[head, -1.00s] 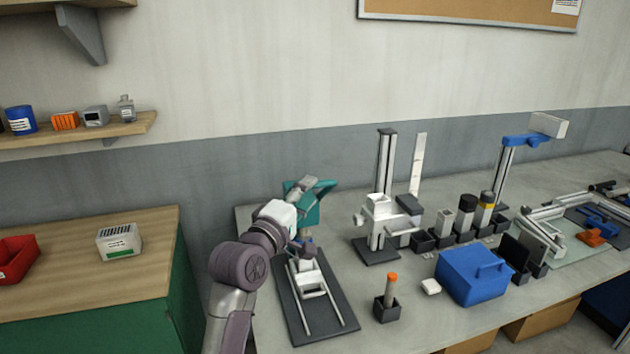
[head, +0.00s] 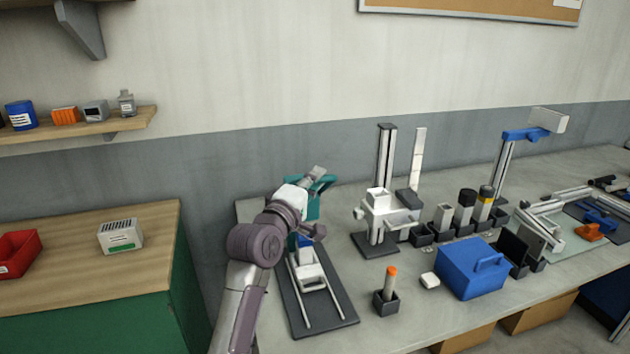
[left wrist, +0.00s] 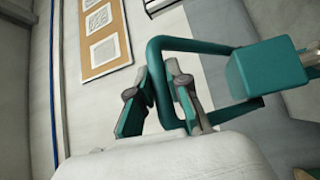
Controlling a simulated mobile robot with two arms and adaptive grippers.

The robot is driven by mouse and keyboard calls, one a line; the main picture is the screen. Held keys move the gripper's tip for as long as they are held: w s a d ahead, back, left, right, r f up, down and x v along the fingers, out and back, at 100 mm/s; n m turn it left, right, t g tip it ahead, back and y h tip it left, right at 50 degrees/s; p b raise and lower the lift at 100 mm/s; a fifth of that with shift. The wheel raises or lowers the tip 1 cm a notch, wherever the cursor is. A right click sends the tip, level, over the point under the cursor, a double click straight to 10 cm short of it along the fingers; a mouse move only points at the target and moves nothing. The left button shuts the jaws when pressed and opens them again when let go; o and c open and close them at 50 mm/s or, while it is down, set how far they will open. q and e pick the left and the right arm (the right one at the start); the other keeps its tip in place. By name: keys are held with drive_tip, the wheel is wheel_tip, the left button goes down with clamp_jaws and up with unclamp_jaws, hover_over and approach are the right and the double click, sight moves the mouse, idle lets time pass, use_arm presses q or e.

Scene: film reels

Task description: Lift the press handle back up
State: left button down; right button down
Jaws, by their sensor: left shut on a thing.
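The press is a teal head (head: 313,208) above a dark base plate (head: 335,296) with pale rails, at the left end of the workbench. Its handle (head: 326,182) is a teal loop; in the left wrist view the loop (left wrist: 195,42) joins a teal block (left wrist: 265,70). My left gripper (head: 306,183) is at the handle, behind my forearm. In the left wrist view its two fingers (left wrist: 166,100) are shut on one side bar of the loop. My arm hides part of the press. My right gripper is not in view.
On the bench (head: 405,335) right of the press are a white stand (head: 380,215), a small dark holder with an orange-topped stick (head: 390,285), and a blue box (head: 470,272). A wooden-topped cabinet (head: 70,250) stands left. The wall is close behind.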

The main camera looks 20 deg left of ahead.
use_arm(q)
drive_tip(key=shift+w+r+p, duration=0.15)
drive_tip(key=shift+r+p, duration=0.25)
drive_tip(key=shift+p, duration=0.25)
drive_tip(key=w+a+r+n+p, duration=0.1)
drive_tip(key=w+a+r+p, duration=0.4)
drive_tip(key=w, duration=0.4)
drive_tip(key=shift+a+r+g+p, duration=0.2)
drive_tip(key=shift+a+g+p, duration=0.2)
drive_tip(key=shift+a, duration=0.3)
drive_tip(key=shift+w, duration=0.15)
drive_tip(key=c, duration=1.2)
unclamp_jaws()
drive_tip(key=shift+o, duration=0.4)
